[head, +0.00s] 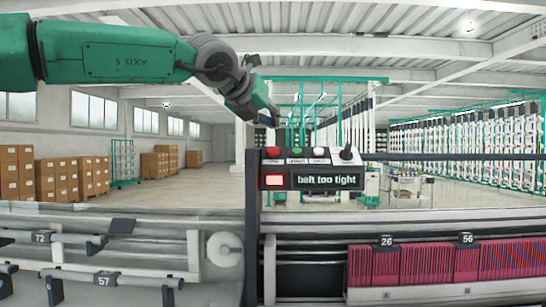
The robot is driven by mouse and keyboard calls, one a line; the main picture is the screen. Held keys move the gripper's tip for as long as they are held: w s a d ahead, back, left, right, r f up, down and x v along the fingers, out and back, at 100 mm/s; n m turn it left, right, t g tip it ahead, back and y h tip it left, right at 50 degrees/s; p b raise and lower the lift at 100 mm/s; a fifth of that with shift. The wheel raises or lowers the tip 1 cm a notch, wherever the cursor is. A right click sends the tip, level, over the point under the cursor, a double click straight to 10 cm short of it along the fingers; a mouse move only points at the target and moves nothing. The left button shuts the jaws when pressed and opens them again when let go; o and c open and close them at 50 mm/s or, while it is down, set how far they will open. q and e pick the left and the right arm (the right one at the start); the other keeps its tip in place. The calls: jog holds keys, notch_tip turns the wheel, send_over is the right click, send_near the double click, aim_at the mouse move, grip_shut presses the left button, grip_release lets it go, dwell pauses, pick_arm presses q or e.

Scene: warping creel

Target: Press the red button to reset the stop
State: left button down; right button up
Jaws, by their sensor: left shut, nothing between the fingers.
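The control box (312,172) stands on a dark post at the middle of the head view. On its top, the red button (272,152) is at the left end, beside a green button (297,152), a white button (319,152) and a black knob (346,153). Its display (326,181) reads "belt too tight", with a lit red lamp (274,181) to its left. My left gripper (271,119) comes in from the upper left, shut and empty, pointing down. Its tip shows above the red button in the picture, with a gap between them. My right gripper is out of view.
A dark rail (450,156) runs right from the post. Below are rods with number tags on the left and a row of pink-red parts (420,265) on the right. Creel racks (480,135) and stacked cartons (75,175) stand far back. The air around the buttons looks clear.

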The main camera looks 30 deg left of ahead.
aim_at(273, 152)
pick_arm(q)
jog(key=w+f, duration=0.1)
jog(key=w+a+f, duration=0.1)
jog(key=f, duration=0.1)
jog(key=shift+w+b, duration=0.1)
jog(key=shift+b, duration=0.3)
jog(key=shift+w+f, duration=0.35)
jog(key=shift+f, duration=0.05)
jog(key=shift+s, duration=0.1)
jog(key=shift+a, duration=0.1)
dwell(0.6)
jog(key=shift+w+f, duration=0.2)
jog(key=shift+f, duration=0.1)
